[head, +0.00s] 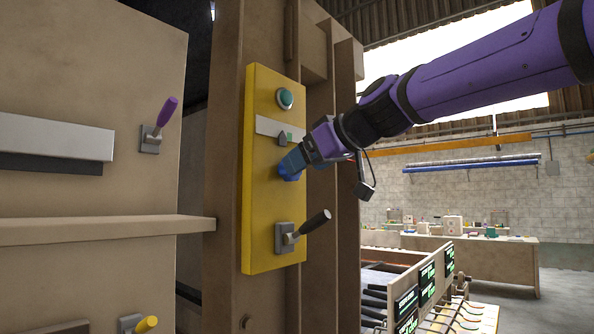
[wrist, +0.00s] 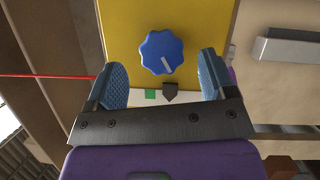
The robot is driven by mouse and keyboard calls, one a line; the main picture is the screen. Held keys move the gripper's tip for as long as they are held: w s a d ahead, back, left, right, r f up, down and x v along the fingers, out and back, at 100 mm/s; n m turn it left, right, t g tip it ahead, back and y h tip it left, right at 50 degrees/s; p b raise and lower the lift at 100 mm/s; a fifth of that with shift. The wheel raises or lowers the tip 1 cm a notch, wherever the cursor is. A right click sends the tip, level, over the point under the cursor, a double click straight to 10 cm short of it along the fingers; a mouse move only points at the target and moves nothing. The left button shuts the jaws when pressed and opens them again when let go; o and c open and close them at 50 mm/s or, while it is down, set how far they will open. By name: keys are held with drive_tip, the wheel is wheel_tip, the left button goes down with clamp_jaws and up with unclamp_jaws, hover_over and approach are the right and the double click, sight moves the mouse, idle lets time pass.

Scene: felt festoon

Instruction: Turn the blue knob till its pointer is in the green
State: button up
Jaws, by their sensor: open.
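The blue knob (wrist: 160,50) is on a yellow panel (wrist: 200,22); it also shows in the head view (head: 287,170), partly covered by my gripper. A white line on the knob points down and slightly right in the wrist view. A dark pointer-shaped marker (wrist: 169,93) sits on a pale strip beside the knob. A green patch (wrist: 150,94) is just left of it, and the marker is outside the green. In the head view the green patch (head: 290,137) is right of the marker (head: 282,141). My gripper (wrist: 162,63) is open, its fingers on either side of the knob.
The panel also carries a green button (head: 285,98) above and a black-handled lever (head: 302,231) below the knob. A purple-handled lever (head: 160,125) and a shelf (head: 100,230) are to the left. A conveyor (head: 425,290) stands lower right.

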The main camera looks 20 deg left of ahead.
drive_tip(key=shift+x, duration=1.9)
drive_tip(key=shift+c, duration=0.2)
drive_tip(key=c, duration=0.9)
